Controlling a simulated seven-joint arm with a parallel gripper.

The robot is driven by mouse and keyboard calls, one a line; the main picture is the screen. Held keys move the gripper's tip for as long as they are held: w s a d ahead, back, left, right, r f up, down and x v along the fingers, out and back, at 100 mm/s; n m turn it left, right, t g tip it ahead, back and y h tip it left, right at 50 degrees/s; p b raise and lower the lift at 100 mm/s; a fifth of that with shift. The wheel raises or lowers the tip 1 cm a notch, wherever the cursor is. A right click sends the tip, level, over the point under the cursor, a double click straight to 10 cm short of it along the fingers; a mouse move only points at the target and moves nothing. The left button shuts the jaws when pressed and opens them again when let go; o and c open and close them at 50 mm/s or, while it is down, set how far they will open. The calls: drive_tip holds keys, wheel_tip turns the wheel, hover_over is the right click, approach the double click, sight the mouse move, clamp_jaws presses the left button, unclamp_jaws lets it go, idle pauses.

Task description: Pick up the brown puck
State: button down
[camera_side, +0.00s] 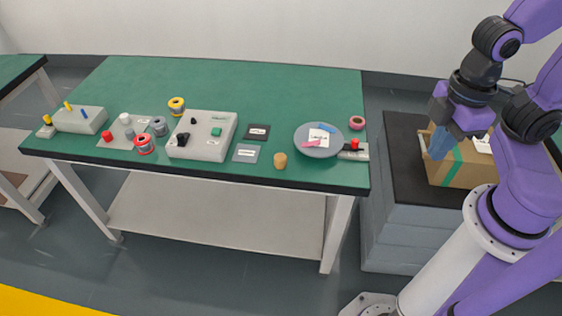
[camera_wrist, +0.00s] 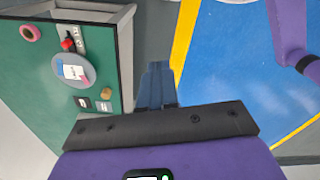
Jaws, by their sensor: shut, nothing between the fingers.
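The brown puck (camera_side: 280,160) is a short tan-brown cylinder standing upright near the front edge of the green table, left of and in front of the round grey plate. It also shows in the wrist view (camera_wrist: 106,93), left of my fingers. My gripper (camera_side: 438,152) has blue fingers and is off the table's right side, in front of a cardboard box in the side view. Its fingers (camera_wrist: 156,70) are together and empty, well apart from the puck.
The grey plate (camera_side: 304,150) carries a label and pink and blue pieces. A red-button box (camera_side: 360,153) and pink ring (camera_side: 357,122) stand beside it. Two flat cards (camera_side: 246,153) lie left of the puck. A cardboard box (camera_side: 455,172) sits on a dark-topped cabinet (camera_side: 400,190).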

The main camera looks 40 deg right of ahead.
drive_tip(key=c, duration=0.6)
unclamp_jaws()
drive_tip(key=n, duration=0.4)
hover_over(281, 156)
wheel_tip(281, 156, down, 11)
wheel_tip(281, 156, down, 12)
drive_tip(key=shift+w+a+r, duration=0.1)
drive_tip(key=shift+a+r, duration=0.05)
drive_tip(key=shift+r, duration=0.05)
drive_tip(key=shift+f, duration=2.65)
